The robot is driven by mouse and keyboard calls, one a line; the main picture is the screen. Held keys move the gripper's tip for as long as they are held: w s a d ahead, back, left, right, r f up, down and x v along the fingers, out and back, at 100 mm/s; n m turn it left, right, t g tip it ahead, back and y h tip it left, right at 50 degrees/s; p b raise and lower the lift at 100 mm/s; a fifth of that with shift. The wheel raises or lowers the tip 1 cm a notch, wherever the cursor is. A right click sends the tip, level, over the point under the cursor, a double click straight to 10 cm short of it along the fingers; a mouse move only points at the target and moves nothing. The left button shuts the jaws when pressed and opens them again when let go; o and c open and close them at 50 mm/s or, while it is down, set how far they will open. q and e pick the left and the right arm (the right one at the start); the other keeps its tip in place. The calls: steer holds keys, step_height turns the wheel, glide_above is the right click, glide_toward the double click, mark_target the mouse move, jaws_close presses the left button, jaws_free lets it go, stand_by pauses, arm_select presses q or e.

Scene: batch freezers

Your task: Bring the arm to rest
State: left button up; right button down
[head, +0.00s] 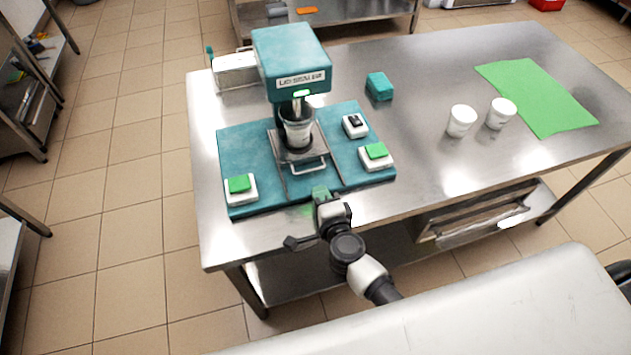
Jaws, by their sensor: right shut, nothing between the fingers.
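My right gripper (321,192) is shut and empty. It is over the front edge of the teal base (243,150) of a teal machine (291,60), in front of the machine's metal holder. My right arm reaches in from the lower right over the front of the table. Whether the fingertips touch the base I cannot tell. A clear cup (297,128) stands in the holder under the machine's head, where a small green light shows. My left gripper is not in view.
The machine stands on a steel table (430,170). A green-topped switch (240,188) is left of my gripper, another green switch (375,153) and a rocker switch (355,125) right. Two white cups (461,121), a teal block (379,86) and a green mat (535,95) lie farther right.

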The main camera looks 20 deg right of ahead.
steer(key=s, duration=0.4)
steer(key=shift+s+d+r, duration=0.1)
steer(key=shift+s+r, duration=0.15)
steer(key=shift+s, duration=0.05)
steer(key=shift+s+r, duration=0.1)
steer(key=shift+r, duration=0.1)
steer(key=a+r+n+y, duration=0.1)
steer(key=n, duration=0.1)
steer(key=s+a+r+n+y, duration=0.1)
steer(key=y, duration=0.1)
steer(key=shift+a+r+n, duration=0.15)
steer(key=shift+r+n, duration=0.25)
steer(key=s+a+r+n+g+y, duration=0.25)
steer(key=s+n+g+y, duration=0.45)
steer(key=n, duration=0.6)
steer(key=s+d+f+n+g+h, duration=0.25)
steer(key=s+d+g+h, duration=0.35)
steer(key=s+d+h, duration=0.55)
step_height(320, 180, down, 25)
steer(key=g, duration=0.1)
steer(key=s+d+f, duration=0.1)
steer(key=s+f, duration=0.7)
steer(key=s+d+f+g, duration=0.1)
steer(key=s+d+f, duration=0.1)
steer(key=s+f, duration=0.6)
steer(key=shift+s+d+f+y, duration=0.15)
steer(key=shift+s+d+y, duration=0.1)
steer(key=shift+s+y, duration=0.1)
